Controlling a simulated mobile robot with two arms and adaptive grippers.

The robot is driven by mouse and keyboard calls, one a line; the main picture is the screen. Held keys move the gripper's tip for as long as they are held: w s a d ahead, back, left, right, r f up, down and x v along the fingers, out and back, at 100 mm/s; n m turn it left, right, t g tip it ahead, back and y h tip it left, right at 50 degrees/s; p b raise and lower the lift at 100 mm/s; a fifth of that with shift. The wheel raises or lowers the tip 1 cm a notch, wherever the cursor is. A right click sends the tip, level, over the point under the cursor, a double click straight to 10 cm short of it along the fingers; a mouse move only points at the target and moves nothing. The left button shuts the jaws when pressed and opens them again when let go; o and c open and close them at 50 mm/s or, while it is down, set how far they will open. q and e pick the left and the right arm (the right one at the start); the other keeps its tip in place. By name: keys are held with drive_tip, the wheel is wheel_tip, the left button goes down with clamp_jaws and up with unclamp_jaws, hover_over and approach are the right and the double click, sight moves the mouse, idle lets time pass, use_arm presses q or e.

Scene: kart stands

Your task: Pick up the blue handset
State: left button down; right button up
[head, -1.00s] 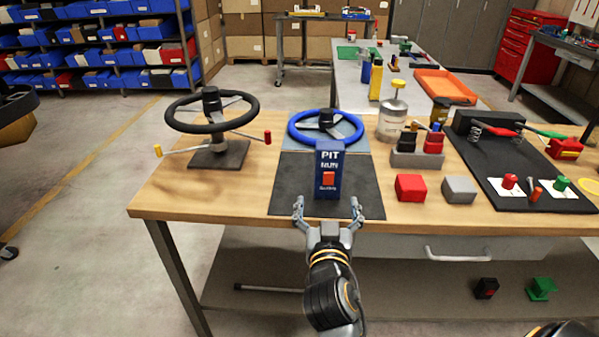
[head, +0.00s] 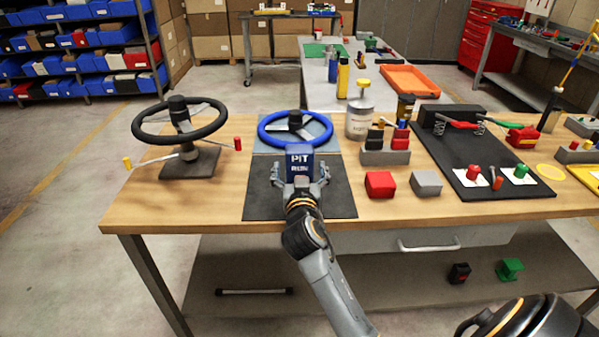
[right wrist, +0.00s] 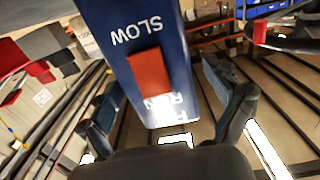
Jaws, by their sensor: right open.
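The blue handset (head: 299,162) stands upright on the dark mat (head: 255,202) in front of the blue steering wheel (head: 270,137), with white "PIT RUN" lettering on it. In the right wrist view the handset (right wrist: 140,28) fills the middle, with a red switch and the word "SLOW". My right gripper (head: 299,176) is open, with one finger on each side of the handset's lower part. Both fingers also show in the right wrist view (right wrist: 163,82), apart from its sides. The handset's base is hidden behind the gripper. My left gripper is not in view.
A black steering wheel (head: 140,130) stands left on the wooden table. A red block (head: 380,184) and a grey block (head: 426,182) sit right of the mat, with a marker holder (head: 385,157) and a canister (head: 359,122) behind. Bare wood lies left of the mat.

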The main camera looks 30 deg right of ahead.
drive_tip(key=shift+w+d, duration=0.2)
drive_tip(key=shift+w, duration=0.15)
drive_tip(key=shift+c, duration=0.5)
drive_tip(key=c, duration=1.4)
drive_tip(key=shift+o, duration=0.2)
drive_tip(key=shift+r, duration=0.1)
